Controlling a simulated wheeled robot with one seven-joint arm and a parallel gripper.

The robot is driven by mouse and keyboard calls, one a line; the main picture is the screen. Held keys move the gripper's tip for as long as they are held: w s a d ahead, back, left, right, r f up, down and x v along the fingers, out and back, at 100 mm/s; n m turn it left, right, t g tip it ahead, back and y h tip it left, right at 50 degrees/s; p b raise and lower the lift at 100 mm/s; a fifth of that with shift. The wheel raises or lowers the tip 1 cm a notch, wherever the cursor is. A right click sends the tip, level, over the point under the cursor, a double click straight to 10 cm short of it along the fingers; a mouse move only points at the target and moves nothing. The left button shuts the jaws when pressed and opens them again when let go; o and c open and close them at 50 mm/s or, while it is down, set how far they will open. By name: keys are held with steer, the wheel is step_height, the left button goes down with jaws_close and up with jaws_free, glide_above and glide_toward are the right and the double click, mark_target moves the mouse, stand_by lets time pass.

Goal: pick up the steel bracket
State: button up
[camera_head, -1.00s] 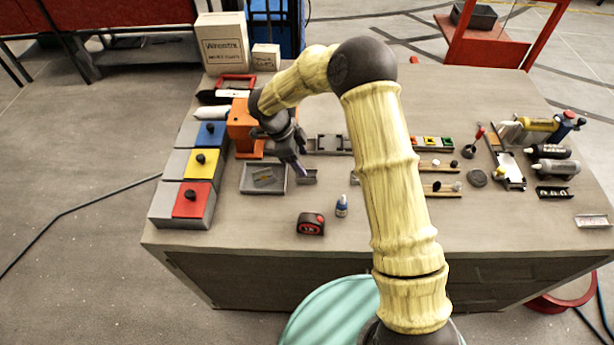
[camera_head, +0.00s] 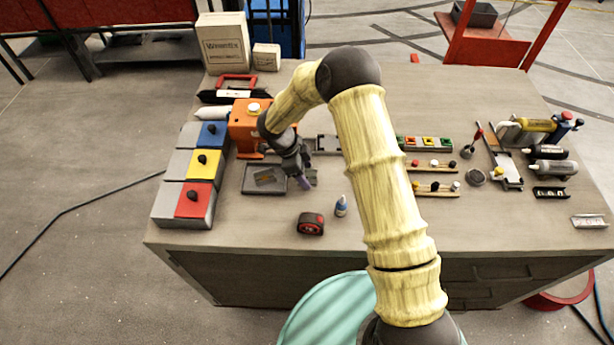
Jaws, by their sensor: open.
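A small grey metal piece, which looks like the steel bracket (camera_head: 312,174), lies on the workbench just right of a shallow grey tray. My gripper (camera_head: 306,182) is open and low over it, with the fingers pointing down. The fingers and wrist hide part of the piece. I cannot tell whether the fingers touch it or are around it. The shallow tray (camera_head: 248,190) is close on the gripper's left and holds a small flat brownish item.
An orange machine (camera_head: 243,128) stands behind the tray, left of my wrist. Bins with red (camera_head: 193,200), yellow and blue lids line the left edge. A tape measure (camera_head: 311,224) and small bottle (camera_head: 341,206) stand in front. Tools and tubes crowd the right side.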

steer(key=c, duration=1.1)
steer(key=shift+r, duration=0.1)
step_height(320, 180, up, 10)
steer(key=b, duration=0.2)
steer(key=shift+d, duration=0.1)
